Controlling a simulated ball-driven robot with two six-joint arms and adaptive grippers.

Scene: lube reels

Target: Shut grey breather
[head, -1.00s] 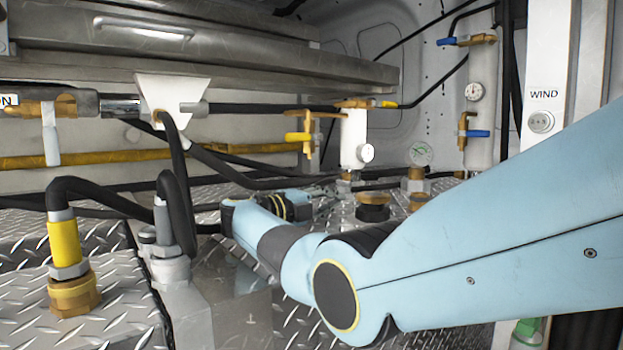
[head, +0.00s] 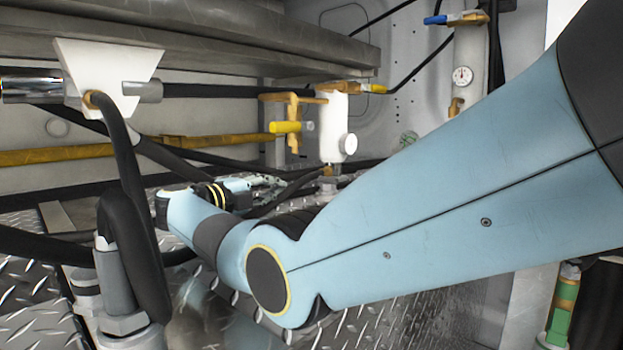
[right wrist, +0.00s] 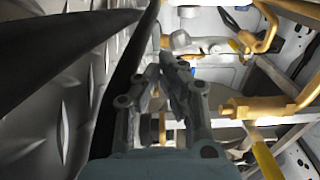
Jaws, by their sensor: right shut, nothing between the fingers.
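I cannot tell for sure which part is the grey breather; no label for it shows. My right gripper (head: 270,182) is low over the tread-plate deck, in front of and left of that block, beside a black hose. In the right wrist view my right gripper (right wrist: 172,60) is shut and empty, its fingertips close together. A grey fitting (right wrist: 184,41) shows just beyond the fingertips; contact cannot be told. My left gripper is out of view.
A yellow-handled valve (head: 287,127) is left of the pale block. A blue-handled valve (head: 437,20) and a gauge (head: 463,76) are at the back right. A thick black hose (head: 130,200) loops at the left front. My right arm covers much of the right side.

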